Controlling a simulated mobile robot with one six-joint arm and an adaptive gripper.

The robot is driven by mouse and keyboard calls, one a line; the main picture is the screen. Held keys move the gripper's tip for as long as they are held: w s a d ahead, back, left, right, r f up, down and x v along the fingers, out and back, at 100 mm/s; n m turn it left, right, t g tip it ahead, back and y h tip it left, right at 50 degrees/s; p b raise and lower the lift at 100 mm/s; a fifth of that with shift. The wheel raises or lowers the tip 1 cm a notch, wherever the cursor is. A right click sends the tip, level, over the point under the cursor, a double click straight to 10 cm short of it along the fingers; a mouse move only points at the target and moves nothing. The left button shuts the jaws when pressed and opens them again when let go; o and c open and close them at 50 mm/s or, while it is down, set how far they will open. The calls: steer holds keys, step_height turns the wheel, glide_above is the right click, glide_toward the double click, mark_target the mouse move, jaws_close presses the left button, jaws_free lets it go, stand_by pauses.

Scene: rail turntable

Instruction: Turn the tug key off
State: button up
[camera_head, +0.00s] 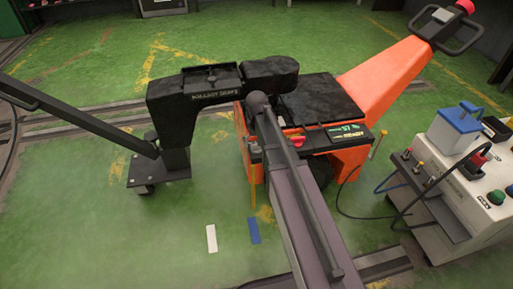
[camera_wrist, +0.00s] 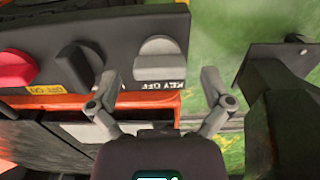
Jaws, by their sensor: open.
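The tug (camera_head: 385,75) is orange, with a dark control panel (camera_head: 345,136) on its side. In the wrist view the panel edge (camera_wrist: 110,22) carries a grey knob (camera_wrist: 158,62) above the white letters KEY OFF. My gripper (camera_wrist: 160,85) is open, with one fingertip left of the grey knob and the other to its right. The fingers look apart from the knob, but I cannot tell the depth. In the head view my arm hides the gripper and the grey knob.
A black knob (camera_wrist: 80,66) sits close by the left fingertip, with a red knob (camera_wrist: 15,68) beyond it. A black post (camera_head: 175,125) stands left of the tug. A grey equipment cart (camera_head: 470,190) stands at the right. Green floor at lower left is clear.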

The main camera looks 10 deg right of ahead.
steer(key=shift+f, duration=0.3)
steer(key=c, duration=1.1)
